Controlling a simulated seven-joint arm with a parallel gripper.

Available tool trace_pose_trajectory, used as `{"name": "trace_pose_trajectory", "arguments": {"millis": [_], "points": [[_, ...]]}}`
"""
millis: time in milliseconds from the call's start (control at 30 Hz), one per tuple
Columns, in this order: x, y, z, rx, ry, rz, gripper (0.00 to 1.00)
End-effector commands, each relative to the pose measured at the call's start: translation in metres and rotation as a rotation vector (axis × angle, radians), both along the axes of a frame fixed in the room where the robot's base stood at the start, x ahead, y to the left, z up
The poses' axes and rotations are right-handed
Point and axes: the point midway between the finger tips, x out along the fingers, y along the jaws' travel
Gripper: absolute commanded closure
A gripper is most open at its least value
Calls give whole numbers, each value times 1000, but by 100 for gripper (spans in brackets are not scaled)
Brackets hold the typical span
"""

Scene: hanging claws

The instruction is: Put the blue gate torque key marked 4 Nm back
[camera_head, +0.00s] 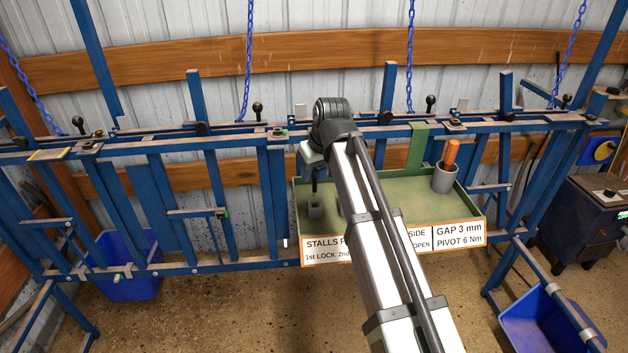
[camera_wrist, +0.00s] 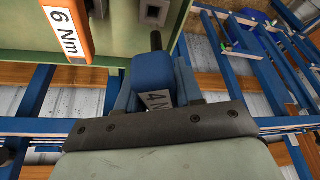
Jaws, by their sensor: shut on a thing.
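My gripper (camera_wrist: 156,92) is shut on the blue torque key (camera_wrist: 153,73), whose white label showing a 4 is partly hidden between the fingers. The key's dark shaft (camera_wrist: 156,41) sticks out past the fingers. In the head view my gripper (camera_head: 314,165) is over the left part of the green tray (camera_head: 396,194). The dark shaft points down above a grey square socket (camera_head: 315,208); I cannot tell whether its tip is inside. An orange key (camera_head: 451,153) stands in a grey round cup (camera_head: 444,180) at the tray's right; its 6 Nm label (camera_wrist: 69,32) shows in the wrist view.
A second grey socket (camera_head: 342,202) is partly hidden behind my arm. White signs (camera_head: 458,235) line the tray's front edge. Blue steel rails and bars surround the tray, with chains (camera_head: 409,60) hanging behind. A blue bin (camera_head: 120,262) stands lower left.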

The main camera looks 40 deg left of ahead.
Motion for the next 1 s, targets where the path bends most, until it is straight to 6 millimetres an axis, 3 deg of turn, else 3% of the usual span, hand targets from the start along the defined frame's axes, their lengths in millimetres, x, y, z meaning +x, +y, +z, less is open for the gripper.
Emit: {"name": "trace_pose_trajectory", "arguments": {"millis": [233,1000], "points": [[0,-1,-29,0,0,0,100],[0,0,-42,0,-1,0,100]]}}
